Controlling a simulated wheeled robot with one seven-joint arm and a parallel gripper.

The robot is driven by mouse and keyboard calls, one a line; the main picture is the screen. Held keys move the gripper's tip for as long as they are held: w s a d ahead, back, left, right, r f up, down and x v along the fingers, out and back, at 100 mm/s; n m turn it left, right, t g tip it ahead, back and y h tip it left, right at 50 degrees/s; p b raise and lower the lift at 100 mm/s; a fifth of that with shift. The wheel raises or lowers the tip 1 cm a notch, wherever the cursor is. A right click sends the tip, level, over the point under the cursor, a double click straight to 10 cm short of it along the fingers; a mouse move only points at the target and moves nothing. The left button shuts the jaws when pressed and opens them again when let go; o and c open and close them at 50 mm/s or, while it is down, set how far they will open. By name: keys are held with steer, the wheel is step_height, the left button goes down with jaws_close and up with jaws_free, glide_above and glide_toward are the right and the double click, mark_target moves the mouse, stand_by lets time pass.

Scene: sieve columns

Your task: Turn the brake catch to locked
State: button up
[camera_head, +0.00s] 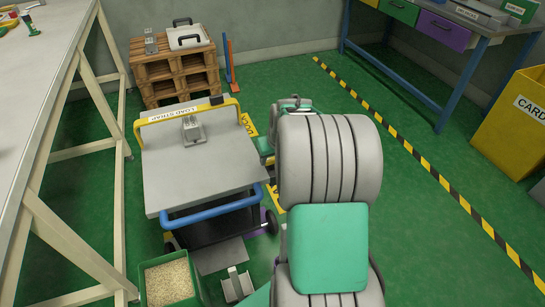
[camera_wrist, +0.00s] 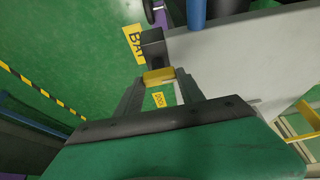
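The cart (camera_head: 195,165) has a grey top and stands left of my arm in the head view. In the wrist view its grey deck (camera_wrist: 250,55) fills the upper right. A dark block (camera_wrist: 154,48) with a yellow end piece (camera_wrist: 158,76) sits beside the deck edge. It looks like the brake catch, but I see no lettering on it. My gripper (camera_wrist: 160,80) has its two dark fingers on either side of the yellow piece, very near or touching it. Whether they press on it is unclear. In the head view my arm mostly hides the gripper and the catch.
The cart has a blue handle (camera_head: 211,210) in front and a yellow load strap bar (camera_head: 184,111) behind. A green bin (camera_head: 143,283) stands at the front left. A workbench (camera_head: 38,100) is at the left. Open green floor (camera_head: 440,230) lies right of my arm.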

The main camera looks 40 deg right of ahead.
steer(key=c, duration=0.8)
steer(key=shift+r+m, duration=0.1)
steer(key=shift+m, duration=0.2)
steer(key=m+h+p, duration=0.1)
steer(key=m+p, duration=0.1)
steer(key=shift+a+m+g, duration=0.15)
steer(key=shift+m+g, duration=0.15)
steer(key=m+p, duration=0.1)
steer(key=m, duration=0.1)
steer(key=m+g+h+p, duration=0.1)
steer(key=m, duration=0.2)
steer(key=shift+w+h, duration=0.15)
steer(key=shift+h, duration=0.15)
steer(key=m+g, duration=0.1)
steer(key=m, duration=0.2)
steer(key=m+g, duration=0.1)
steer(key=m, duration=0.2)
steer(key=shift+w+a+h, duration=0.1)
steer(key=shift+h, duration=0.3)
steer(key=shift+w+m+g, duration=0.1)
steer(key=shift+m+g, duration=0.9)
steer(key=shift+m, duration=0.9)
